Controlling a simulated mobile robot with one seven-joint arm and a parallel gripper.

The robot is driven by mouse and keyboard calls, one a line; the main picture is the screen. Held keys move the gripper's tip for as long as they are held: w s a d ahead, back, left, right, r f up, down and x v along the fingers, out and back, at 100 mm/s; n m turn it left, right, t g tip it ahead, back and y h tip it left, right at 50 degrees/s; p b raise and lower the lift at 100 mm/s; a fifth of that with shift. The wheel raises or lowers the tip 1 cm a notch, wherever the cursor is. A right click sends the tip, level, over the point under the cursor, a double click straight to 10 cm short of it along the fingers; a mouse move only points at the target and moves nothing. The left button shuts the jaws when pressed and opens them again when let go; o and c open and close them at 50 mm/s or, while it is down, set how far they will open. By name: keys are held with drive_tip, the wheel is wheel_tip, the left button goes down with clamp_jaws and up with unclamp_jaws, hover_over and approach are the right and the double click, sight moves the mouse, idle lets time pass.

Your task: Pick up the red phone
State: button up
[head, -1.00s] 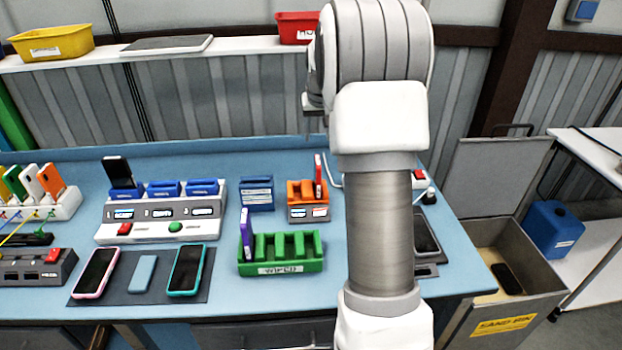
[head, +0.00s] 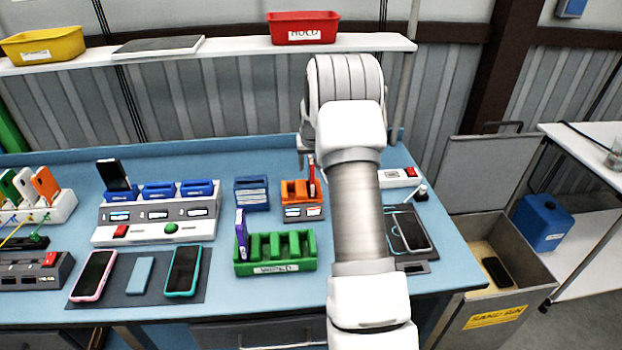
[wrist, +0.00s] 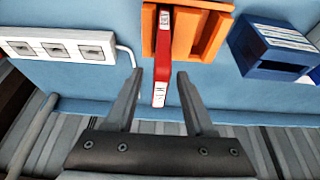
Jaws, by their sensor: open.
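The red phone (head: 311,180) stands upright in the right slot of an orange holder (head: 291,197) on the blue bench. In the wrist view the red phone (wrist: 161,85) shows as a narrow red edge with a white label, in the orange holder (wrist: 206,42). My gripper (wrist: 159,75) is open, one finger on each side of the phone, with visible gaps and no clear contact. How far the fingertips are from it in depth is hard to tell. In the head view my gripper is mostly hidden behind my arm.
A blue holder (head: 252,194) stands left of the orange one. A green rack (head: 275,265) with a purple phone (head: 241,232) is in front. A white socket strip (wrist: 62,46) with a bent cable lies to the other side. A red bin (head: 303,28) sits on the shelf above.

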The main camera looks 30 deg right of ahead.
drive_tip(key=shift+x, duration=1.2)
drive_tip(key=shift+c, duration=0.3)
clamp_jaws()
